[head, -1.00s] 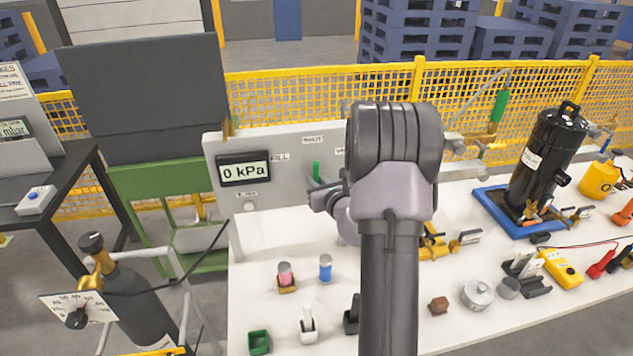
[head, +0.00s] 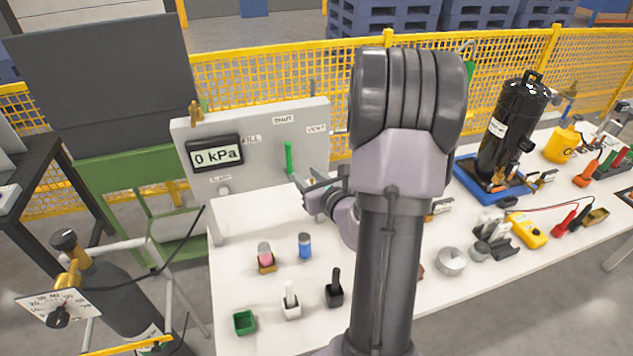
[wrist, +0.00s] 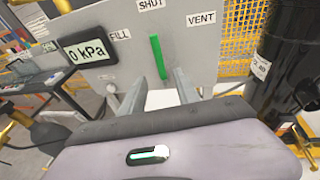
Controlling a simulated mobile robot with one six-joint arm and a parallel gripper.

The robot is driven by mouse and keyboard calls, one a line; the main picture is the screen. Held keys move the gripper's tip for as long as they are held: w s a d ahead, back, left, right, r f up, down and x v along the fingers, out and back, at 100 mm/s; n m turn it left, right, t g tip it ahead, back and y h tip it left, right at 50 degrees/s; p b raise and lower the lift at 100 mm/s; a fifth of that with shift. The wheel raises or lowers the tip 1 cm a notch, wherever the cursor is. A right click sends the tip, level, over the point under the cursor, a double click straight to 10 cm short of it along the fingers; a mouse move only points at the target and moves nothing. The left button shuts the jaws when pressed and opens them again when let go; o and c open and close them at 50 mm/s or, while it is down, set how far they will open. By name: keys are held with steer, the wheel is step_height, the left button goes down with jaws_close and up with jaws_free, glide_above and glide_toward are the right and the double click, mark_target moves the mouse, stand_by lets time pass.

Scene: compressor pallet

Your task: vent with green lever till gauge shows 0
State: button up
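The green lever (head: 289,158) stands nearly upright on the grey panel (head: 240,128), below the SHUT label (head: 283,119). The VENT label (head: 316,128) is to its right and FILL to its left. The gauge (head: 215,154) reads 0 kPa. My gripper (head: 308,184) is in front of the panel, just right of and below the lever. In the wrist view my gripper (wrist: 160,78) is open, its two fingers apart. The lever (wrist: 158,57) shows above and between the fingertips there, leaning slightly, and nothing is gripped.
A black tank (head: 509,130) stands in a blue tray at the right. A gas cylinder (head: 105,285) with a dial is at the left. Small pots and brushes stand on the front of the white bench (head: 270,340). A yellow multimeter (head: 526,230) lies at the right.

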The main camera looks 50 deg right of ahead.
steer(key=p+v, duration=0.3)
steer(key=v, duration=0.3)
